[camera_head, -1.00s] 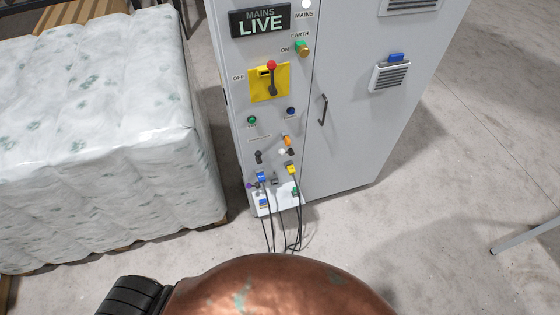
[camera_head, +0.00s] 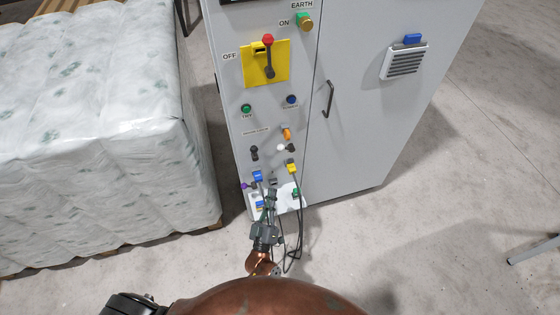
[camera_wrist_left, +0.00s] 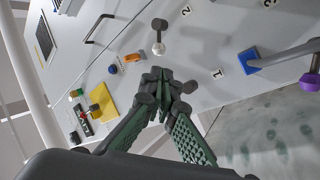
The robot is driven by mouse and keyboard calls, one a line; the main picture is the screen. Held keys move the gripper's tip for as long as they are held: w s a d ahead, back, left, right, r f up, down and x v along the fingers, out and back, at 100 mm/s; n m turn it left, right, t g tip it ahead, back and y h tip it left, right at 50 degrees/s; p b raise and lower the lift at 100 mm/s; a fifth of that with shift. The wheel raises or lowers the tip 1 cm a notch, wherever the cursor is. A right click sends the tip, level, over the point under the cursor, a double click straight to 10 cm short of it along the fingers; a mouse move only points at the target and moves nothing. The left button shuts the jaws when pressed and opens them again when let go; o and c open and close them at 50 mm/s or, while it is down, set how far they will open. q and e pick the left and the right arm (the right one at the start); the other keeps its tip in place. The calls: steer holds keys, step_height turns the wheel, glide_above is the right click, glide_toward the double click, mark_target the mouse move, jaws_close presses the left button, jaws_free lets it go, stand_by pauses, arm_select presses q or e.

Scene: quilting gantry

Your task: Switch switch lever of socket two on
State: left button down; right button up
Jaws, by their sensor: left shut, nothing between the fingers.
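The grey cabinet's socket panel holds the switch levers. The lever nearest the number 2 label has a dark stem and a white ball tip (camera_wrist_left: 158,48); it also shows in the head view (camera_head: 281,147). A black lever (camera_head: 254,153) stands to its left on the panel. My left gripper (camera_head: 271,192) is in front of the lower sockets, below both levers in the head view. In the wrist view its fingers (camera_wrist_left: 164,82) are together and empty, apart from the white-tipped lever in the picture. My right gripper is not seen.
A yellow mains switch plate (camera_head: 266,63) with a red-knobbed handle is above.

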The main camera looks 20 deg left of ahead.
arm_select(q)
glide_toward(285, 148)
steer(key=w, duration=0.1)
steer(key=w+a+r, duration=0.1)
steer(key=w, duration=0.1)
steer(key=w+a+r, duration=0.1)
steer(key=shift+w+r+b, duration=0.1)
steer(key=shift+w+b, duration=0.1)
steer(key=shift+b, duration=0.1)
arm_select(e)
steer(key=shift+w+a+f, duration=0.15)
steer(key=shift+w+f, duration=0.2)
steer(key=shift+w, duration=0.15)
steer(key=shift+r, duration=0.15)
